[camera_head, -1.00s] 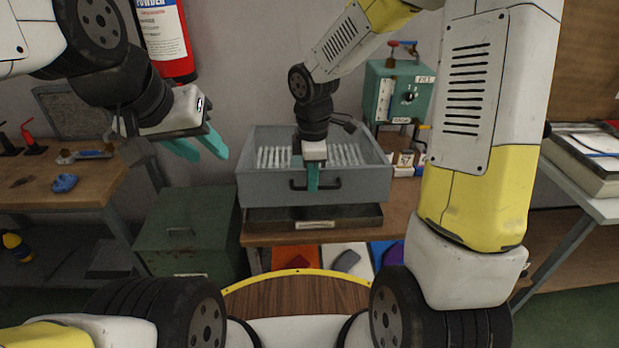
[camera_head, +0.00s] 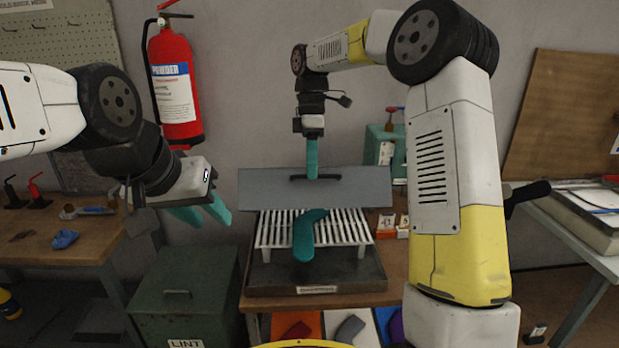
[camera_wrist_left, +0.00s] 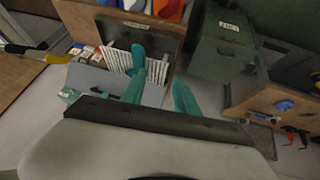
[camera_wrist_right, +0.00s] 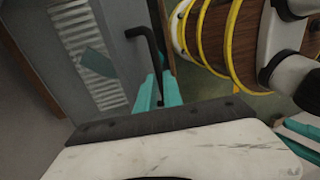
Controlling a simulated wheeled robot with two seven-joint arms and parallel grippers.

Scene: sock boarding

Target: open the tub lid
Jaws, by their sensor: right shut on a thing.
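The grey tub lid (camera_head: 262,188) is raised above the dark tub base (camera_head: 345,275) in the head view, its front face toward me. My right gripper (camera_head: 312,172) is shut on the lid's black handle (camera_head: 331,178), which also shows in the right wrist view (camera_wrist_right: 150,45). Under the lid, a white slatted rack (camera_head: 346,230) lies uncovered in front, with a teal sock-shaped piece (camera_head: 303,240) on it. What is behind the lid is hidden. My left gripper (camera_head: 202,212) is open and empty, left of the tub; its fingers also show in the left wrist view (camera_wrist_left: 160,95).
A green lint bin (camera_head: 185,300) stands left of the tub. A teal box (camera_head: 378,142) is behind right. A fire extinguisher (camera_head: 176,90) hangs on the wall. Coloured bins are below.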

